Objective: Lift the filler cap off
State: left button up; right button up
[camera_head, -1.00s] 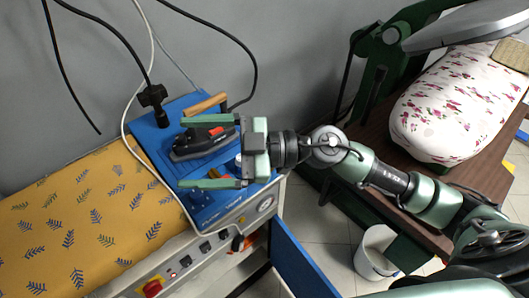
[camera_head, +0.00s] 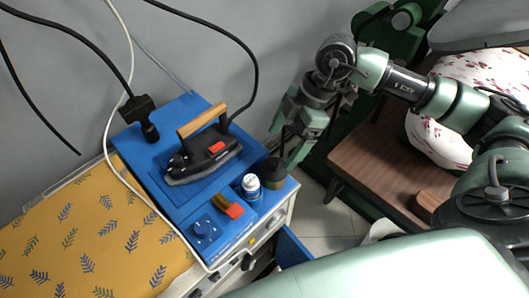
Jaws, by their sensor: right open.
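The blue boiler unit (camera_head: 150,165) stands at the left with an iron on it. A dark olive round piece (camera_head: 273,172) sits at its right corner and looks like the filler cap, though I cannot be sure. A flat round blue piece (camera_head: 204,232) with small dots is at the unit's front. My right gripper (camera_head: 287,142) points down, open, just above and beside the dark olive piece. Its fingers partly overlap in this view, and I cannot tell whether they touch the piece. My left gripper is out of view.
The iron (camera_head: 205,153) with a wooden handle rests on a pad, its cable hanging above. A white and blue can (camera_head: 251,187) and a red-ended piece (camera_head: 229,206) stand close by. A yellow leaf-patterned board (camera_head: 85,235) lies left, a brown table (camera_head: 385,170) right.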

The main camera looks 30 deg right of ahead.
aim_at(276, 161)
jog(key=shift+s+a+f, duration=0.1)
jog(key=shift+f, duration=0.2)
jog(key=p+x, duration=0.1)
jog(key=x, duration=0.2)
jog(key=shift+s+a+f+p, duration=0.1)
jog(key=shift+s+f+p, duration=0.3)
jog(key=shift+x, duration=1.2)
jog(key=shift+w+f, duration=0.15)
jog(key=shift+f, duration=0.1)
jog(key=c, duration=1.3)
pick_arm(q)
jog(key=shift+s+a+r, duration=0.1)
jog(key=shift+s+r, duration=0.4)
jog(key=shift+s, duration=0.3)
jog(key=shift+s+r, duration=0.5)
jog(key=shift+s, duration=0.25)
pick_arm(e)
jog(key=shift+r, duration=0.15)
jog(key=shift+c, duration=0.6)
